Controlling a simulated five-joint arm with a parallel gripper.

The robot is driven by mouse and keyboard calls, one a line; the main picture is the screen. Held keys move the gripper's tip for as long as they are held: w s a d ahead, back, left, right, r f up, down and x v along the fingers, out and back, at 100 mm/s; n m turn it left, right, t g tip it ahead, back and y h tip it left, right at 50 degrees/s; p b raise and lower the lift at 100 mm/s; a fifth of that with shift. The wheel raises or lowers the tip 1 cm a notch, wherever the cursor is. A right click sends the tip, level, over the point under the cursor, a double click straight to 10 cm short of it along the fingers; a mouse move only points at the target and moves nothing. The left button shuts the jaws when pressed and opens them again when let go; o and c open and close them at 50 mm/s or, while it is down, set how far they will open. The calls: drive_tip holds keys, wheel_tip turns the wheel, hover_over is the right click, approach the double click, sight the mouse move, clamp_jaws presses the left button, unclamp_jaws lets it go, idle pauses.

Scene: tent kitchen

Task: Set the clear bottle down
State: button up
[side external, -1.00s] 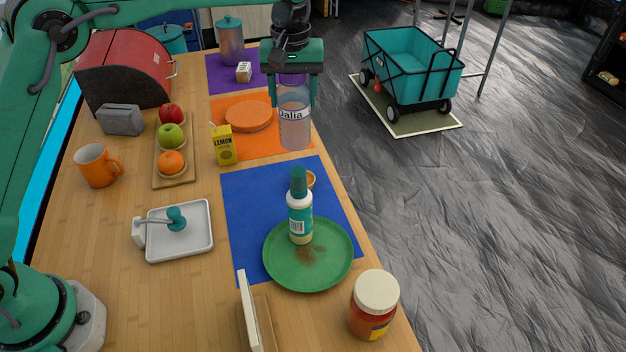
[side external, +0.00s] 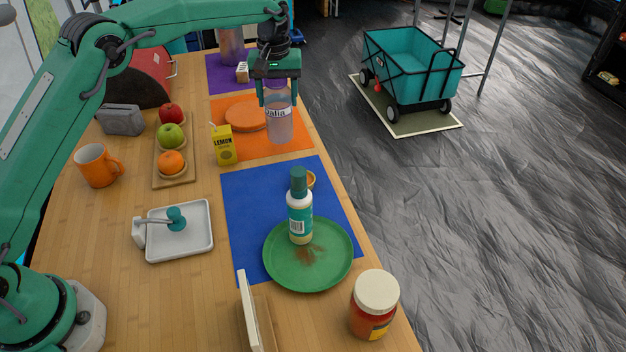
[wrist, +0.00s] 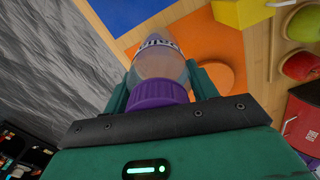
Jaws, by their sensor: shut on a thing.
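The clear bottle (side external: 279,128) has a "Dalla"-like label and stays upright between the fingers of my gripper (side external: 277,98). It is over or on the right part of the orange mat (side external: 260,143); I cannot tell whether its base touches the mat. In the wrist view, my gripper (wrist: 160,86) is shut on the clear bottle (wrist: 160,62) just beyond its purple cap (wrist: 158,93). The cap is mostly hidden by my gripper in the side view.
An orange round board (side external: 245,117) and a yellow lemon carton (side external: 223,146) are left of the bottle. A blue mat (side external: 245,200) bears a green plate (side external: 330,272) with a white bottle (side external: 300,215). The table's edge is close on the right.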

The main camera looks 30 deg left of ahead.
sight(279, 110)
drive_tip(key=shift+f, duration=2.1)
drive_tip(key=o, duration=1)
wheel_tip(279, 110, up, 12)
drive_tip(key=shift+f, duration=0.25)
drive_tip(key=shift+r, duration=0.4)
drive_tip(key=shift+r, duration=0.1)
